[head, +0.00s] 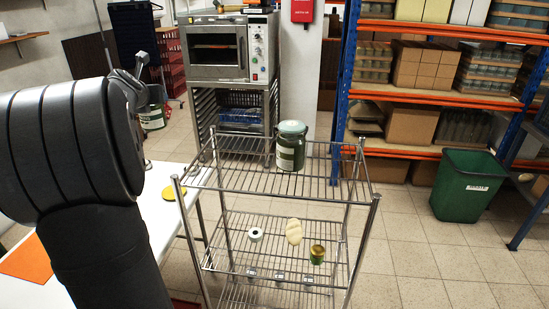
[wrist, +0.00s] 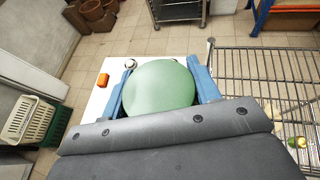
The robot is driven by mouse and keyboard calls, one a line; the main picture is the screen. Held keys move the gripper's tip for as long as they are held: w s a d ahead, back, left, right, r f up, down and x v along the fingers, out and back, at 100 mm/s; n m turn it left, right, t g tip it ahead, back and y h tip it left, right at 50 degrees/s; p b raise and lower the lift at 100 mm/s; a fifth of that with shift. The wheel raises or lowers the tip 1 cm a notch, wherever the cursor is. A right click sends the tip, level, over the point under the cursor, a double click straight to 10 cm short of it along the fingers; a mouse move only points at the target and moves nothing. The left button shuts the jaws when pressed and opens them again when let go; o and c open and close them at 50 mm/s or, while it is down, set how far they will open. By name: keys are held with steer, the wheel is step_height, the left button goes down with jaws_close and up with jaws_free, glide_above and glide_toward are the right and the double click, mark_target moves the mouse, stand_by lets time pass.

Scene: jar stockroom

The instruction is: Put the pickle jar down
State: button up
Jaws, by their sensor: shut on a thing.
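My gripper (wrist: 161,86) is shut on a jar with a round, flat green lid (wrist: 160,90), with a blue finger on each side of it. In the head view this held jar (head: 154,110) is dark green with a pale label, partly hidden behind my arm. It hangs left of the wire cart, in the air beyond the white table (head: 150,215). I cannot read its label. A similar dark green jar (head: 291,150) with a pale lid and white label stands upright on the cart's top shelf.
The wire cart's top shelf (head: 235,178) is bare around its jar. A tape roll (head: 255,234), a pale lumpy item (head: 294,231) and a small green-gold can (head: 317,254) sit on its lower shelf. An oven (head: 230,47) and a green bin (head: 468,187) stand behind.

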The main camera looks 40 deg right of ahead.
steer(key=s+d+m+g+h, duration=0.1)
steer(key=s+d+m+h, duration=0.15)
steer(key=d, duration=1.05)
steer(key=s+d+m+g+h, duration=0.1)
steer(key=s+d, duration=0.3)
steer(key=d, duration=0.9)
steer(key=shift+s+d+f, duration=0.1)
steer(key=shift+f, duration=3.65)
steer(key=shift+s+d+f, duration=0.1)
steer(key=shift+f, duration=3.6)
steer(key=shift+f, duration=0.15)
steer(key=o, duration=1.4)
